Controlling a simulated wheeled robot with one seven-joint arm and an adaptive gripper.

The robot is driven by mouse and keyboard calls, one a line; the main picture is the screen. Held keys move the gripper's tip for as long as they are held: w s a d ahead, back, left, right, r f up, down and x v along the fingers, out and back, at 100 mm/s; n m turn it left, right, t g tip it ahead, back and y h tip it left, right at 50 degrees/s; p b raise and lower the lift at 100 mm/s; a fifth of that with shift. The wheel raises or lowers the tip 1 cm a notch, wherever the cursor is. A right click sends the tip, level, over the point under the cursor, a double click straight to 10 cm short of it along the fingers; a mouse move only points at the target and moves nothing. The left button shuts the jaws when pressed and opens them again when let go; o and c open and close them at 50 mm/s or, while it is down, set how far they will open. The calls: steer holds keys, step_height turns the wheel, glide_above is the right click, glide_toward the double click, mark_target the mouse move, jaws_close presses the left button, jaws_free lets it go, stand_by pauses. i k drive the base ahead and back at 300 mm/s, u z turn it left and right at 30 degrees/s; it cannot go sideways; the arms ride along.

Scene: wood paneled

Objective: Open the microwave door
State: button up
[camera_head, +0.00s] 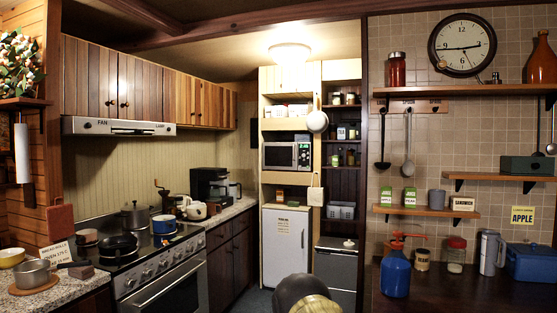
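The microwave (287,156) sits in a shelf niche of the tall cream cabinet at the back, well away from me. It has a light frame, a dark window in its door (279,156) and a control panel (304,154) at the right. The door looks shut. I cannot make out a handle at this size. My gripper is not recognisable in this view.
A white fridge (285,247) stands below the microwave. A stove (160,270) and counter run along the left. A dark counter (460,290) with a blue bottle (395,274) is at the right. Dark and yellowish rounded shapes, unclear, fill the bottom middle.

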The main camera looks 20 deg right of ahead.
mark_target(280, 155)
steer(key=z, duration=0.15)
steer(key=i, duration=0.8)
steer(key=z, duration=0.5)
steer(key=i, duration=1.75)
steer(key=z, duration=0.35)
steer(key=i, duration=1.65)
steer(key=u, duration=0.2)
steer(key=i, duration=1.6)
steer(key=u, duration=0.2)
